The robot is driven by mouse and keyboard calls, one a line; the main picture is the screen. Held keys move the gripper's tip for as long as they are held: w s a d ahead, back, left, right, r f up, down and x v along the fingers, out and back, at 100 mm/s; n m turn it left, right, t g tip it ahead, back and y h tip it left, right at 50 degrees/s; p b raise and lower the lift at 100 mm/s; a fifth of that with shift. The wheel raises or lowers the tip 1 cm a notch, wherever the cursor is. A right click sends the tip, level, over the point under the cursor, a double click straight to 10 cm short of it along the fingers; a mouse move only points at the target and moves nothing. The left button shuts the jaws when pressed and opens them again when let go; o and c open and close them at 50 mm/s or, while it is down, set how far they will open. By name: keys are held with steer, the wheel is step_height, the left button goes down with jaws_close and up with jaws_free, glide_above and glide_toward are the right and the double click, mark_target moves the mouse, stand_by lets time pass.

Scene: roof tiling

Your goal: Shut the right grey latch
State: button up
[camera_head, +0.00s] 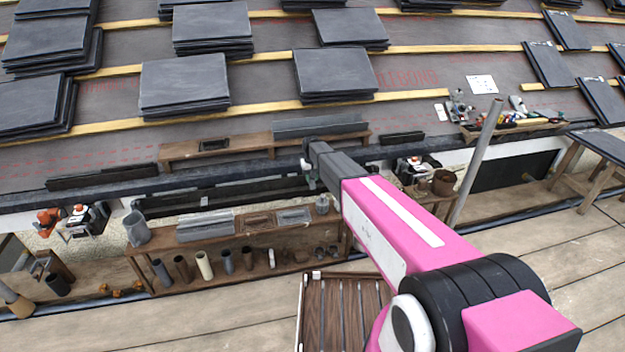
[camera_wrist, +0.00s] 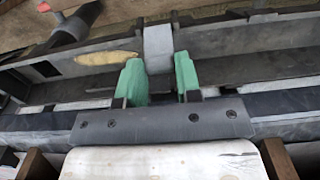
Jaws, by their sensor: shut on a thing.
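In the wrist view my gripper (camera_wrist: 160,76) has two green-tipped fingers on either side of a grey piece (camera_wrist: 157,46), which looks like the grey latch. It stands on a long dark trough (camera_wrist: 235,72), at its near rim. The fingers look closed in on this piece, though the exact contact is partly hidden. In the head view my gripper (camera_head: 309,176) is small, over the roof-edge trough, and the latch cannot be made out there. I cannot tell from these views how far the latch is swung.
A wooden bench (camera_head: 170,277) with tubes and tools stands below the roof edge. Stacks of dark slates (camera_head: 184,82) lie on the battens above. A grey pole (camera_head: 476,160) rises to the right of my arm. A slatted wooden piece (camera_head: 340,312) lies in front.

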steer(key=shift+w+a+f+g+h, duration=0.2)
steer(key=shift+w+g, duration=0.25)
steer(key=shift+g, duration=0.5)
steer(key=shift+w+a+f+g+h, duration=0.1)
steer(key=shift+w+f+g+h, duration=0.3)
steer(key=shift+g, duration=0.5)
steer(key=shift+w+a+f+g+h, duration=0.15)
steer(key=shift+w+g, duration=0.3)
steer(key=shift+g, duration=0.5)
steer(key=shift+f, duration=0.1)
steer(key=o, duration=0.9)
